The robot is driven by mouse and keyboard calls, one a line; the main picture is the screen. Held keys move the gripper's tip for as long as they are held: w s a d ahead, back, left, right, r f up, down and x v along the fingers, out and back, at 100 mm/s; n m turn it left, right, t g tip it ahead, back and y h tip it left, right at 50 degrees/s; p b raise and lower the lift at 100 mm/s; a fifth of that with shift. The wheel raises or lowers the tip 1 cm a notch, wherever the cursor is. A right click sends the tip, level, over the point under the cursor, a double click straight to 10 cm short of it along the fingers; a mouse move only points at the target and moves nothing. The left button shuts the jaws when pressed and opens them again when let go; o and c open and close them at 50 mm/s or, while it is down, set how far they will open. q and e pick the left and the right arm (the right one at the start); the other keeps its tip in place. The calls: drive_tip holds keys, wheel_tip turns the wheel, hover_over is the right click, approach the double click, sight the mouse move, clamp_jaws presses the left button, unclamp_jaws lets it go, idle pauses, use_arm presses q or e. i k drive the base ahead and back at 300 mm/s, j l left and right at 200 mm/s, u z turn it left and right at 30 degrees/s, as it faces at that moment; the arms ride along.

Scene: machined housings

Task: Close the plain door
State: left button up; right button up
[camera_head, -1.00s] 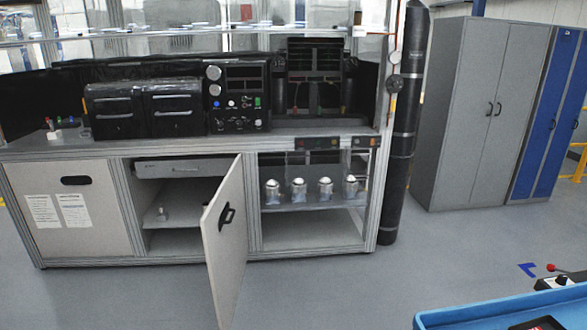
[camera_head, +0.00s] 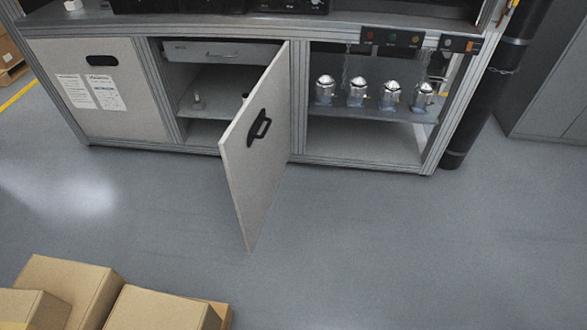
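The plain door (camera_head: 250,165) is a light grey panel with a black handle (camera_head: 259,127) and no paper on it. It stands wide open, swung out toward me from the middle bay of the workbench cabinet (camera_head: 297,100). Its hinge edge is at the right side of that bay. Behind it, the open bay shows a drawer (camera_head: 220,52) at the top and a shelf (camera_head: 212,95) with a small item on it. Neither of my grippers is in view.
A shut door with paper sheets (camera_head: 100,90) is at the left. Several metal canisters (camera_head: 357,92) stand on a shelf in the right bay. Cardboard boxes (camera_head: 68,290) lie at the bottom left. A black column (camera_head: 490,90) stands at the right. The floor before the door is clear.

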sight(255, 149)
drive_tip(key=i+l+u, duration=0.2)
drive_tip(key=i+u, duration=0.15)
drive_tip(key=i+l+u, duration=0.7)
drive_tip(key=k+j, duration=0.05)
drive_tip(key=j, duration=0.05)
